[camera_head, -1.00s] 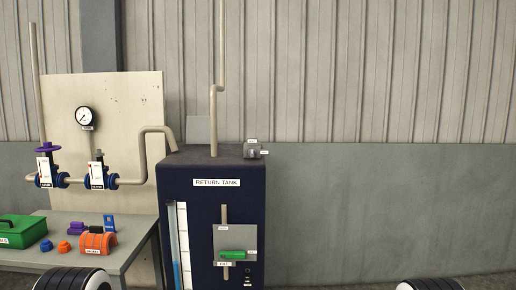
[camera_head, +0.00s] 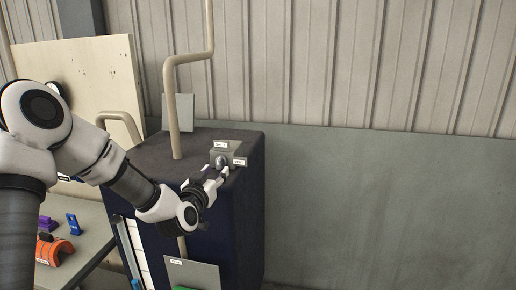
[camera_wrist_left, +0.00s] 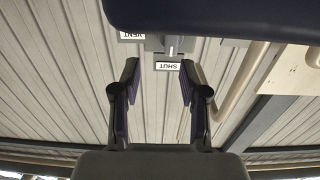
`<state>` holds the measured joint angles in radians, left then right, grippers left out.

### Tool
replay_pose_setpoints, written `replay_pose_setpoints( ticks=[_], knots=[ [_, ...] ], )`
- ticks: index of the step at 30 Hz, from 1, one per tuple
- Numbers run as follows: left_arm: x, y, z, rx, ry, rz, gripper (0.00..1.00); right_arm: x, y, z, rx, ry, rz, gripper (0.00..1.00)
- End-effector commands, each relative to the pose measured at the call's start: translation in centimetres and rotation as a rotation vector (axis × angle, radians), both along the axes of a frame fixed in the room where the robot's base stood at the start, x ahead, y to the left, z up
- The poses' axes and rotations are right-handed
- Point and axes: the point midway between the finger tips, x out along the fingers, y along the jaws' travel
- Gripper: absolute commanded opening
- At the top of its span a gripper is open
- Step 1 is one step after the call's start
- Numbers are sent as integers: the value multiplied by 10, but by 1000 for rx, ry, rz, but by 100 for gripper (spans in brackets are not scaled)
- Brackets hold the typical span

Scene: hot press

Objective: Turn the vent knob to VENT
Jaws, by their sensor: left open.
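The vent knob (camera_head: 221,160) is a small grey handle on a grey box at the top right of the dark blue return tank (camera_head: 248,205). In the left wrist view the knob (camera_wrist_left: 172,47) appears upside down, its handle in line with the SHUT label (camera_wrist_left: 167,66). The VENT label (camera_wrist_left: 131,36) is off to one side; in the head view it is right of the knob (camera_head: 239,162). My left gripper (camera_head: 216,178) is open and empty, close in front of the knob. In the wrist view its fingers (camera_wrist_left: 159,80) are spread, short of the knob. My right gripper is out of view.
A tan pipe (camera_head: 174,105) rises from the tank top behind my left arm. A grey plate (camera_head: 176,112) stands beside it. The table (camera_head: 95,225) at lower left holds an orange part (camera_head: 54,250) and a blue part (camera_head: 73,224). The space right of the tank is clear.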

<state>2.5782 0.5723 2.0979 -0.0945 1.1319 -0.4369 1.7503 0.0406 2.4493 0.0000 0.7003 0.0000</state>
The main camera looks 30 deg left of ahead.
Motion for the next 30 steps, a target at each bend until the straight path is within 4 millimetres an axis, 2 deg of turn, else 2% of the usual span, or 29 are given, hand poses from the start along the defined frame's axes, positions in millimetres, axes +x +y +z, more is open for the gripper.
replay_pose_setpoints(
  ticks=[4,12,16,22,24,26,30],
  knots=[
    [17,4,2,4,-1,2,44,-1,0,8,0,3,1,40],
    [65,15,1,3,2,0,44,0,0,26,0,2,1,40],
    [74,17,-2,1,2,0,44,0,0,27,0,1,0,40],
    [74,18,-2,0,2,0,44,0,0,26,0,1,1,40],
    [74,18,-2,0,2,-1,19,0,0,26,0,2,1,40],
    [74,17,-2,0,2,-1,0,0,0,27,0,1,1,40],
    [74,18,-2,0,2,0,0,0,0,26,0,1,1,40]
  ],
)
